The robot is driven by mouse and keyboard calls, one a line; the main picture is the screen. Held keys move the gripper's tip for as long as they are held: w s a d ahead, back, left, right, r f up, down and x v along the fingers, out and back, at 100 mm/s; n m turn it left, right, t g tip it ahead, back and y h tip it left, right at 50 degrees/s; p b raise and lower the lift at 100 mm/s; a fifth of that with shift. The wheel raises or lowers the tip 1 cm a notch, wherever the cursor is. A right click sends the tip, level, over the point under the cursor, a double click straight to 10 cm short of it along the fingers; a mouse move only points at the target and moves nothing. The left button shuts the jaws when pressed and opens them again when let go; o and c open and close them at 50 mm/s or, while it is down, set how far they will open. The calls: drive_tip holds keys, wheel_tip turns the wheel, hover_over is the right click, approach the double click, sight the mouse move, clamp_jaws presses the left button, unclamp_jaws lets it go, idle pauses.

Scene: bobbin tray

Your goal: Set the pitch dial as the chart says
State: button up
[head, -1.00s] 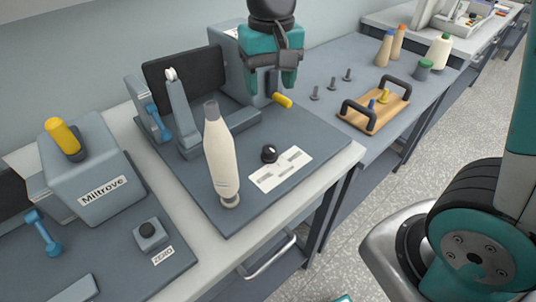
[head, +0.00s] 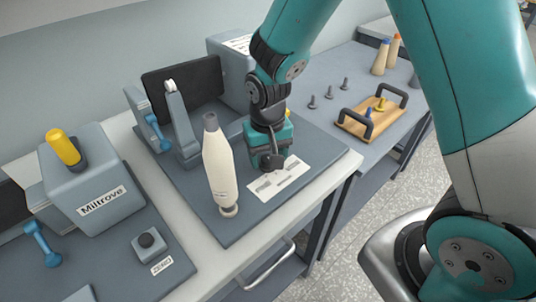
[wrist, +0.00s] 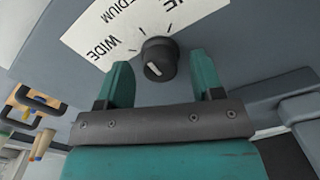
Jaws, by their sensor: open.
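The pitch dial is a black round knob with a white pointer mark; it shows in the wrist view (wrist: 159,58) and in the head view (head: 272,162). Its white label card (wrist: 130,25) reads WIDE and MEDIUM, with a third word cut off, ending in NE. In the wrist view the pointer mark lies on the knob's lower left; which setting it marks is unclear. My gripper (wrist: 163,78) is open, its teal fingers on either side of the knob; contact cannot be told. A white sheet (head: 238,43) on the grey box at the back is partly hidden and unreadable.
A cream bobbin (head: 220,168) stands upright just left of my gripper. A grey arm post (head: 180,120) stands behind it. A wooden tray (head: 355,127) with black handles lies to the right. A Miltrove box (head: 85,180) stands at the left.

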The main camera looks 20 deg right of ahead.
drive_tip(key=shift+f, duration=0.25)
drive_tip(key=c, duration=0.9)
